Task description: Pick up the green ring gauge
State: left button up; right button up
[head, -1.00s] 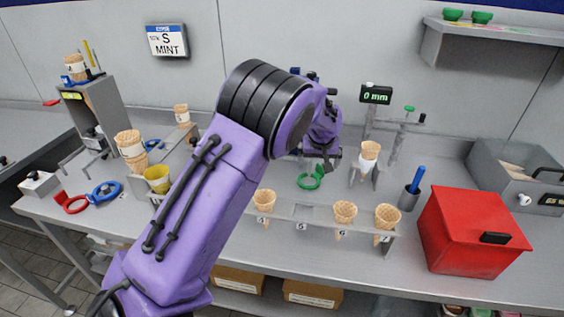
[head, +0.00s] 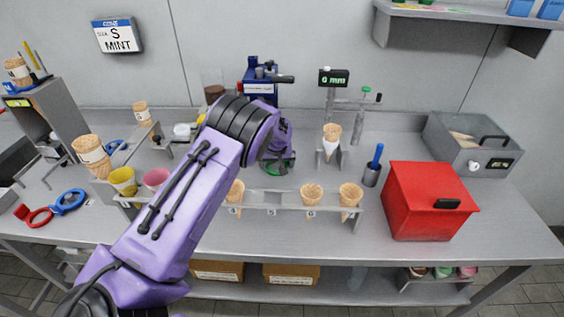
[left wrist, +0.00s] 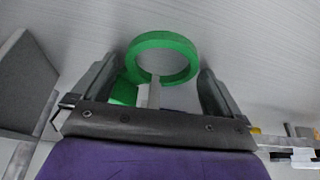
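The green ring gauge (head: 271,169) lies on the bench behind the cone rack, partly hidden by my left gripper (head: 279,157), which is right over it. In the left wrist view the ring (left wrist: 148,41) shows just beyond my left gripper (left wrist: 158,68). Its fingers stand wide apart, with the green tab of the gauge and a grey post showing in the gap. Neither finger is clearly touching the gauge. My right gripper is in neither view.
A rack (head: 290,200) with several cones stands in front of the gauge. A blue device (head: 260,80) stands behind the arm. A display reading 0 mm (head: 333,77), a cone on a stand (head: 331,140) and a red box (head: 425,205) are to the right. Red (head: 38,216) and blue (head: 68,201) ring gauges lie at left.

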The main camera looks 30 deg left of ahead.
pick_arm(q)
jog(key=c, duration=0.9)
jog(key=shift+r, duration=0.15)
jog(key=shift+c, duration=0.2)
